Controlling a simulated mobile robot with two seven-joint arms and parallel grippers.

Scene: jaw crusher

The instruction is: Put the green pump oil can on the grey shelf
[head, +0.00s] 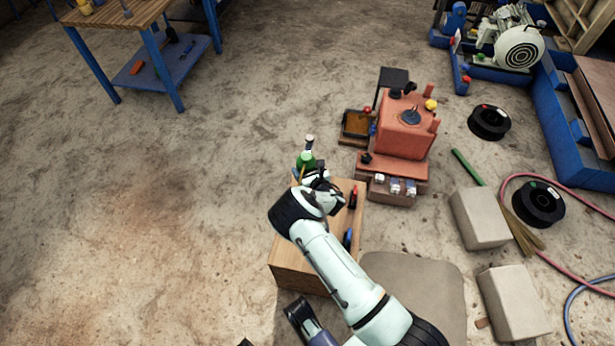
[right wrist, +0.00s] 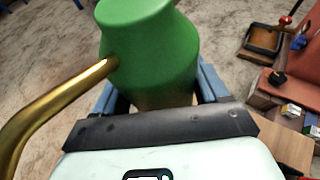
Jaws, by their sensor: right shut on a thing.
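The green pump oil can (head: 306,160) is at the far left corner of the wooden box, with my right gripper (head: 316,178) at it; the arm covers part of it. In the right wrist view the green oil can (right wrist: 150,45) stands between the blue fingers of my right gripper (right wrist: 155,95), which is shut on it. Its brass spout points to the lower left there. The can's underside is hidden, so I cannot tell whether it touches the box. I cannot make out a grey shelf.
The wooden box (head: 290,268) holds red and blue tools. Behind it stands a red machine (head: 404,125) with a small tray (head: 356,124). Grey blocks (head: 480,218), black spools (head: 489,122) and hoses lie right. A blue workbench (head: 150,60) is far left; the floor between is clear.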

